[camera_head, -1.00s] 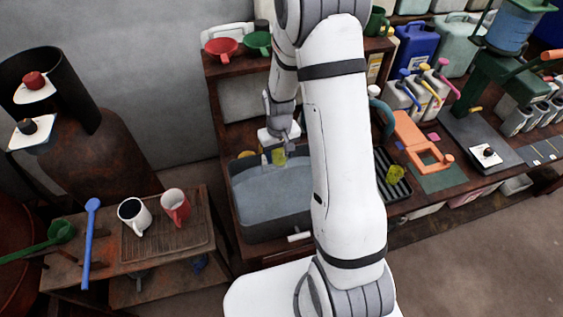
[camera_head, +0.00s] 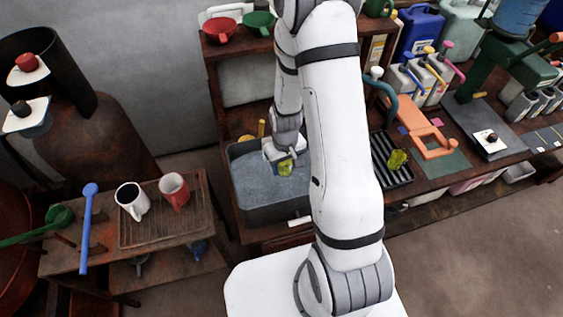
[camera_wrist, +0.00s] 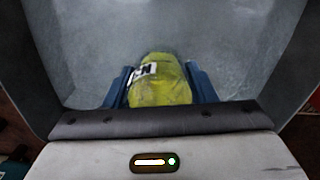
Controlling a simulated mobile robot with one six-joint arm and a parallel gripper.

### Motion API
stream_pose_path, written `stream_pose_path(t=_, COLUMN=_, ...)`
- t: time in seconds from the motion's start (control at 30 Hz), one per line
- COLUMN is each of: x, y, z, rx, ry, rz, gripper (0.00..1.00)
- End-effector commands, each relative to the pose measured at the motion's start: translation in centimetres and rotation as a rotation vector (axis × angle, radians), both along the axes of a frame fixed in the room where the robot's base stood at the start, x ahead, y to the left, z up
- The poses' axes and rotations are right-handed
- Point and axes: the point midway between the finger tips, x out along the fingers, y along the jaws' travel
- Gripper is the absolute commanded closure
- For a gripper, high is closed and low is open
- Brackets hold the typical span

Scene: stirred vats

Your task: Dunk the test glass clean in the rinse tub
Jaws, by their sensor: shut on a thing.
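My gripper (camera_wrist: 159,88) is shut on a yellow-green test glass (camera_wrist: 160,88) that has a black-and-white label on its side. In the head view the glass (camera_head: 285,169) hangs below my gripper (camera_head: 284,160), inside the outline of the grey rinse tub (camera_head: 240,203). The wrist view shows the tub's wall (camera_wrist: 35,60) around it and greyish water beyond. I cannot tell whether the glass touches the water. Part of the tub's right side is hidden by my arm.
A black ribbed rack (camera_head: 378,150) with another yellow-green glass (camera_head: 397,159) stands right of the tub. A white mug (camera_head: 131,199) and a red mug (camera_head: 174,190) stand on the low left table (camera_head: 75,262). An orange frame (camera_head: 433,147) lies farther right.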

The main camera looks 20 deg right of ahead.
Motion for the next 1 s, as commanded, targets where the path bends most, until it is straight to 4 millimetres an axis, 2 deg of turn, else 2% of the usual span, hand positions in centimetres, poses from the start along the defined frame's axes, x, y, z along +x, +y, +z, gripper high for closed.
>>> stream_pose_path(t=0.1, x=0.0, y=0.0, z=-1.6, rx=0.000, ry=0.001, rz=-0.001, gripper=0.86)
stream_pose_path(t=0.6, x=0.0, y=-0.1, z=-6.3, rx=0.000, ry=0.001, rz=-0.002, gripper=0.86)
stream_pose_path(t=1.0, x=0.0, y=-0.1, z=-7.4, rx=0.000, ry=0.000, rz=-0.002, gripper=0.86)
